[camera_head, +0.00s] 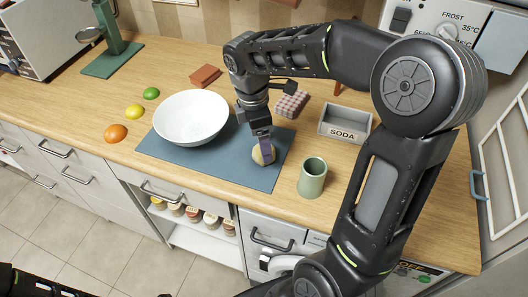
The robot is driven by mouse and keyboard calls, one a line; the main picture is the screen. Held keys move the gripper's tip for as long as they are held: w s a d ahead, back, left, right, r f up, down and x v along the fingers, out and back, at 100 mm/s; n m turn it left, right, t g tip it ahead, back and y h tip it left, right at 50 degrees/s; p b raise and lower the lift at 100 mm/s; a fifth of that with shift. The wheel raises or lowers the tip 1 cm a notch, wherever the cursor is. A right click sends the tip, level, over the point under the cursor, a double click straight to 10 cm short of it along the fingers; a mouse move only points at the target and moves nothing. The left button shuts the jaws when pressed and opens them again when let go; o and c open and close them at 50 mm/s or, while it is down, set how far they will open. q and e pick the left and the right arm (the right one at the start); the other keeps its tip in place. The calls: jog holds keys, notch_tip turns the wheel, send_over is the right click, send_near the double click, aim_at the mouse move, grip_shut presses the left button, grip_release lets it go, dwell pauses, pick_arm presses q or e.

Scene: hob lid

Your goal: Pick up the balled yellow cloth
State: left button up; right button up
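A small rounded tan-yellow bundle (257,157), which looks like the balled cloth, sits at the right part of the blue-grey mat (225,171). My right gripper (264,150) points down at it from above. One finger crosses in front of the bundle and hides its middle. The other finger is hidden, so I cannot tell whether the gripper is closed on the bundle. The bundle appears to rest on the mat. My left gripper is out of view.
A white bowl (191,117) stands left of the bundle, and a green cup (312,178) stands to the right. Behind are a checked folded cloth (291,104) and a grey SODA box (345,122). An orange (115,133), a lemon (134,112) and a lime (151,93) lie left.

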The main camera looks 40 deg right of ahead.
jog(key=f, duration=0.1)
jog(key=f+p, duration=0.1)
jog(key=f, duration=0.3)
jog(key=shift+d, duration=0.3)
jog(key=shift+c, duration=0.4)
jog(key=c, duration=1.4)
jog(key=shift+c, duration=0.3)
notch_tip(320, 180, up, 10)
jog(key=shift+b, duration=0.4)
